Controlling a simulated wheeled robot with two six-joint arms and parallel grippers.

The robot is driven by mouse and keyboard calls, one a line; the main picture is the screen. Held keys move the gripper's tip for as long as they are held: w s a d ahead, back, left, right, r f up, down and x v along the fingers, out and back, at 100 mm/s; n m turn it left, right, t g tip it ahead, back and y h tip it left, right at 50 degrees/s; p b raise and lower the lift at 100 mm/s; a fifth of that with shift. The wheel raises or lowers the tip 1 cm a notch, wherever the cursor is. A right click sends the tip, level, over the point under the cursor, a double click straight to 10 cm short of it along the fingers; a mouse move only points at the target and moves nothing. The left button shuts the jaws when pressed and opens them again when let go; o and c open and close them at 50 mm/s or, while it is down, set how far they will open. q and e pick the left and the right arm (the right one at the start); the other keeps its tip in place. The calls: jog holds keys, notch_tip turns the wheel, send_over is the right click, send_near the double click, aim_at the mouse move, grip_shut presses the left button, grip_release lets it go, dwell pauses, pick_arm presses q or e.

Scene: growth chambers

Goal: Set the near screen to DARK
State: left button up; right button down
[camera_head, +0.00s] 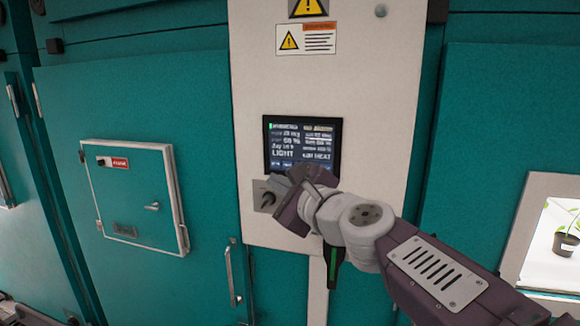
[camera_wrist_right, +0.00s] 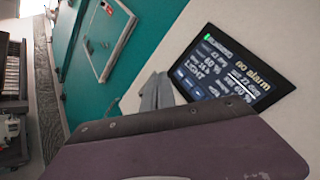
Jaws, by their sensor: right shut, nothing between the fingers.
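The near screen (camera_head: 302,138) is a dark display with white text on a pale upright panel. The word LIGHT reads on its left side, with smaller lines above. In the right wrist view the screen (camera_wrist_right: 228,75) is tilted, and LIGHT and "no alarm" can be read. My right gripper (camera_head: 292,180) is shut and empty in front of the screen's lower edge, hiding part of its bottom row. In the right wrist view its fingertips (camera_wrist_right: 157,92) are close to the screen's lower left corner; I cannot tell whether they touch. My left gripper is not in view.
A rotary switch (camera_head: 267,198) sits on the panel below the screen, partly behind my gripper. Warning labels (camera_head: 305,38) are above. A white-framed hatch (camera_head: 132,195) with a handle is on the teal door to the left. A lit window (camera_head: 556,238) with a plant is at right.

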aim_at(288, 165)
jog(key=w+d, duration=0.2)
jog(key=w, duration=0.5)
jog(key=shift+a, duration=0.15)
jog(key=shift+w, duration=0.1)
dwell(1.7)
jog(key=shift+w, duration=0.4)
jog(key=shift+w+d, duration=0.25)
dwell(0.5)
jog(key=shift+s, duration=0.15)
jog(key=shift+s+a, duration=0.2)
jog(key=shift+s, duration=0.4)
